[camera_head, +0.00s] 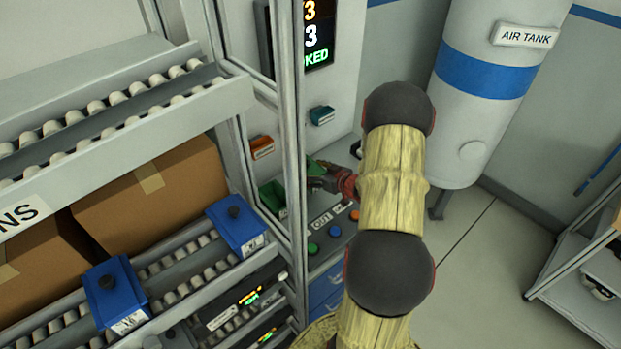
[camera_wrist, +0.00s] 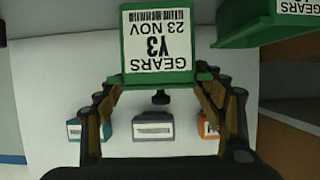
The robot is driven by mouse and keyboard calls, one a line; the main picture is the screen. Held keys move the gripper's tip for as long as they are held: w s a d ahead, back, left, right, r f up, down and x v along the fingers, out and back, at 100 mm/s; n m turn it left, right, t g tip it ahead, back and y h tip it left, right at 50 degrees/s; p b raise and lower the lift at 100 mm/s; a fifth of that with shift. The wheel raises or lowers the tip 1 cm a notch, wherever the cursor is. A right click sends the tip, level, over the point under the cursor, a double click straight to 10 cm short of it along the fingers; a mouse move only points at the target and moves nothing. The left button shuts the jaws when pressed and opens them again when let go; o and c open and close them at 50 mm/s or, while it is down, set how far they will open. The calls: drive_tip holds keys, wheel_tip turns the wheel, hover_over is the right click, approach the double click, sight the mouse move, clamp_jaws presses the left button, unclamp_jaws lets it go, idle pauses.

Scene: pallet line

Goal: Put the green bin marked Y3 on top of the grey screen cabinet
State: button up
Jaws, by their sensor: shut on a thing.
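The green bin marked Y3 (camera_wrist: 160,66) is between the fingertips of my gripper (camera_wrist: 160,84), which is shut on it. Its label reads GEARS, 23 NOV, Y3. In the head view my gripper (camera_head: 330,178) is beyond the shelf post, and a little green of the bin shows at its tip. The grey screen cabinet (camera_head: 346,88) stands behind it, with a lit screen (camera_head: 318,35). The cabinet's top is out of the head view.
Another green bin (camera_wrist: 268,22) marked GEARS is beside the held one. A button panel (camera_head: 328,236) is below my gripper. The roller rack (camera_head: 110,118) is left, the air tank (camera_head: 480,95) right.

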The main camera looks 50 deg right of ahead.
drive_tip(key=shift+w+d+f, duration=0.55)
drive_tip(key=shift+w+f, duration=0.05)
drive_tip(key=shift+f, duration=0.25)
drive_tip(key=shift+f+b, duration=0.3)
drive_tip(key=shift+f, duration=1.2)
drive_tip(key=shift+f, duration=0.15)
drive_tip(key=o, duration=2.1)
drive_tip(key=shift+f, duration=0.1)
drive_tip(key=shift+s+r, duration=0.3)
drive_tip(key=p+v, duration=0.1)
drive_tip(key=v, duration=1)
drive_tip(key=shift+s+a, duration=0.1)
drive_tip(key=shift+s, duration=0.1)
